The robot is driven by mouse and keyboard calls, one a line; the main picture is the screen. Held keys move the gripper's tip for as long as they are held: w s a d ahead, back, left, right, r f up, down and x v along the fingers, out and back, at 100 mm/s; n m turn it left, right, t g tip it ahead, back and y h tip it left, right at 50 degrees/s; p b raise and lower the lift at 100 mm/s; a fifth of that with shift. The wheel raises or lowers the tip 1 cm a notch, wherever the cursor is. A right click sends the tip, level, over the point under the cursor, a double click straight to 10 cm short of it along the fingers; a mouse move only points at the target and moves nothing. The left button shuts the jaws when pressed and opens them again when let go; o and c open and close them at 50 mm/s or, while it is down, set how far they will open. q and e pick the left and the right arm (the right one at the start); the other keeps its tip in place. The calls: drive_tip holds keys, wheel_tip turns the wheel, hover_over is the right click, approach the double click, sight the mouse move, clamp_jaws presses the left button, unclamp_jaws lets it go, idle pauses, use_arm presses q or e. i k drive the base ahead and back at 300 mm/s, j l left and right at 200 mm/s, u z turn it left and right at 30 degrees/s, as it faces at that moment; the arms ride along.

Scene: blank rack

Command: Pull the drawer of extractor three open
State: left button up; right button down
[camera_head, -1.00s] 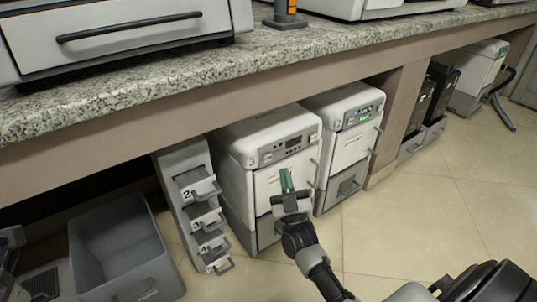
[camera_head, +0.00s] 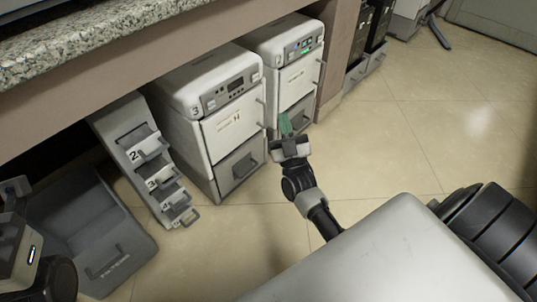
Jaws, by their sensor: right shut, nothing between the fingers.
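Extractor three (camera_head: 190,105) is a white box marked 3 under the counter, left of centre. Its grey lower drawer (camera_head: 240,168) has a dark handle on the front and looks shut. My right gripper (camera_head: 285,127), with green fingers, is shut and empty. In the picture it is right of that drawer, over the lower front of the neighbouring white unit (camera_head: 287,70). It looks apart from the drawer handle; its exact distance cannot be told.
A rack of small numbered drawers (camera_head: 135,125) stands left of extractor three. A grey bin (camera_head: 110,255) sits on the floor at the left. The granite counter (camera_head: 70,40) overhangs the units. The tiled floor (camera_head: 430,125) is clear at the right.

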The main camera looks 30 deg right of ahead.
sight(229, 172)
drive_tip(key=z, duration=0.7)
drive_tip(key=i+l+u, duration=0.15)
drive_tip(key=u, duration=0.15)
drive_tip(key=i+l+u, duration=0.25)
drive_tip(key=i+j, duration=0.05)
drive_tip(key=i, duration=0.05)
